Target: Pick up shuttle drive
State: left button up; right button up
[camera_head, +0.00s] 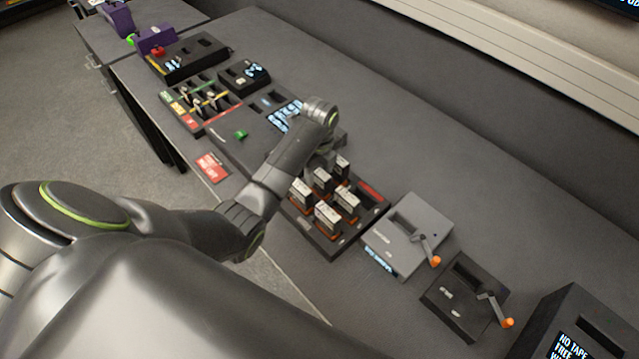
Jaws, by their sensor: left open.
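Several upright drives with pale labels and orange-brown lower edges stand in slots of a dark tray (370,213) in the middle of the bench. One drive (328,219) is at the tray's front and another drive (302,192) is at its left. I cannot tell which of them is the shuttle drive. My left gripper (324,166) is open and points down over the back left part of the tray, close above the drives. Its wrist hides part of the tray, and the fingertips are hard to make out. My right gripper is not in view.
Right of the tray are a grey box (405,225) and a black box (455,300), each with an orange-knobbed crank. A slotted rack (205,104) and a small green piece (241,134) are to the left. The bench's back strip is clear.

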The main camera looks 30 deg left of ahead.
pick_arm(q)
jog(key=shift+s+f+p, duration=0.15)
jog(key=shift+f+p, duration=0.25)
jog(key=shift+f, duration=1.7)
grip_shut()
